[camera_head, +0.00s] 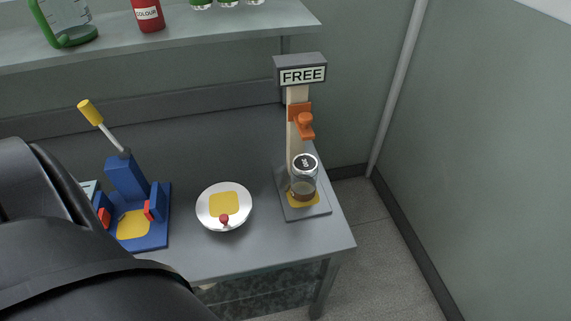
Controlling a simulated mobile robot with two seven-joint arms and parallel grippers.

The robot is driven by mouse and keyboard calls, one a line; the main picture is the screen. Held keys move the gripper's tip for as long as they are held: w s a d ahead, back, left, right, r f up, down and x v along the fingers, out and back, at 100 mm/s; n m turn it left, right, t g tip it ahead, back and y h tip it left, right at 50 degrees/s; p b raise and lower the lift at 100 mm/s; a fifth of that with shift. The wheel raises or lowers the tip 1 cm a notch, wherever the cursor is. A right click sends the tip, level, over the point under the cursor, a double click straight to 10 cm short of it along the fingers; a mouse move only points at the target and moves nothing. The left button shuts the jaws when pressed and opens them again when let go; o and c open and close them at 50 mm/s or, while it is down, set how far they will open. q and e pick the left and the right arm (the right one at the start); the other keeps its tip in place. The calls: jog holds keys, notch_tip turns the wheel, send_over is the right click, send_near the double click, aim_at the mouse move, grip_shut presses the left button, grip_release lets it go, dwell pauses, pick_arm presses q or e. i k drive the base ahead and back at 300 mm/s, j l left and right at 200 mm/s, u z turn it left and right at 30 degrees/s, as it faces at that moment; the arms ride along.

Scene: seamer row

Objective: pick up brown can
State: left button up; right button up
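A small can (304,182) stands upright on a yellow square at the foot of the stand marked FREE, on the right part of the bench. Its lower part is brown, its upper part looks clear or grey, and its dark lid has a small white marking. The stand (316,211) has a grey base, a pale post and an orange clamp-like part (303,119) above the can. No other brown can shows. Neither of my grippers is in view. A large black part, likely my arm, covers the lower left and hides part of the bench.
A white dish (205,217) with a yellow square and a red knob sits mid-bench. A blue lever device (126,180) with a yellow handle stands at the left. A shelf (200,43) with a jug and bottles hangs above. The bench's right edge (343,222) is close to the stand.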

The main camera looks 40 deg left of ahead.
aim_at(302, 187)
jog(key=u, duration=3.45)
jog(key=i+j+u, duration=0.2)
jog(key=i, duration=0.3)
jog(key=l+z, duration=0.1)
jog(key=z, duration=3.05)
